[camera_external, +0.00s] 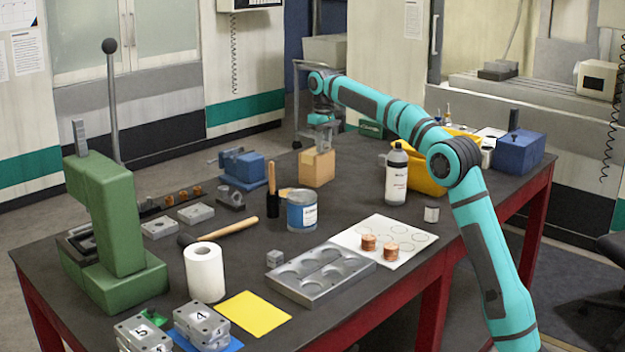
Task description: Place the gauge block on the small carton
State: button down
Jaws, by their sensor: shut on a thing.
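The small carton (317,169) is a tan box standing upright near the back edge of the dark table. My gripper (320,138) points down right over the carton's top. It is shut on a small piece, which I take to be the gauge block. The fingers hide most of that piece, and I cannot tell whether it touches the carton's top.
A wooden-handled tool (272,190) and a blue-labelled can (302,211) stand in front of the carton. A blue vice (243,168) is to its left, and a white bottle (396,176) to its right. A small grey cube (274,258) lies beside the grey mould (318,275).

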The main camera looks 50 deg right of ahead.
aim_at(324, 142)
jog(key=shift+f, duration=0.1)
jog(key=c, duration=1.1)
grip_release()
notch_tip(324, 142, up, 8)
jog(key=shift+f, duration=0.15)
jog(key=shift+s, duration=0.1)
